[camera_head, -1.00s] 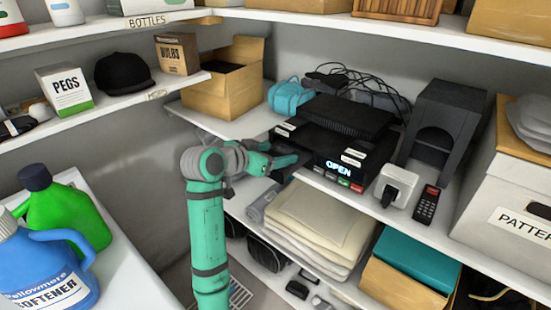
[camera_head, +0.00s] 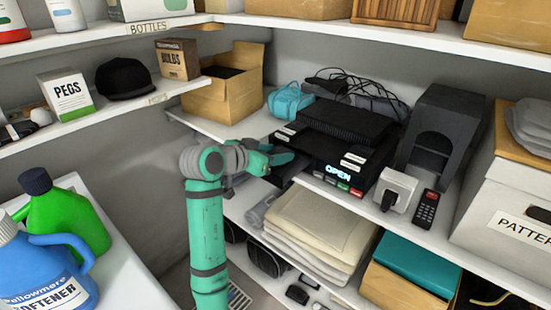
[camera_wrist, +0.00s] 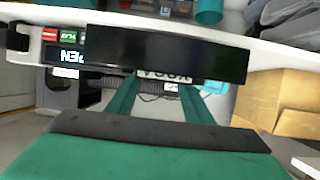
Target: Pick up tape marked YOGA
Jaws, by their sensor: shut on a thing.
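The YOGA tape is a black, box-shaped cassette (camera_wrist: 165,50) in the wrist view. A pale label on its near edge reads YOGA, upside down and partly cut off. My gripper (camera_wrist: 160,90) is shut on this edge, with one green finger at each side of the label. In the head view my gripper (camera_head: 276,158) is beside the left front of the black tape player (camera_head: 345,150), whose display reads OPEN. A dark shape at the fingertips there is probably the tape, mostly hidden.
The player stands on a white shelf (camera_head: 385,208) with a grey plug box (camera_head: 397,190), a remote (camera_head: 426,208) and a dark stand (camera_head: 445,130). A cardboard box (camera_head: 225,97) is behind my gripper. Folded cloths (camera_head: 315,225) lie below.

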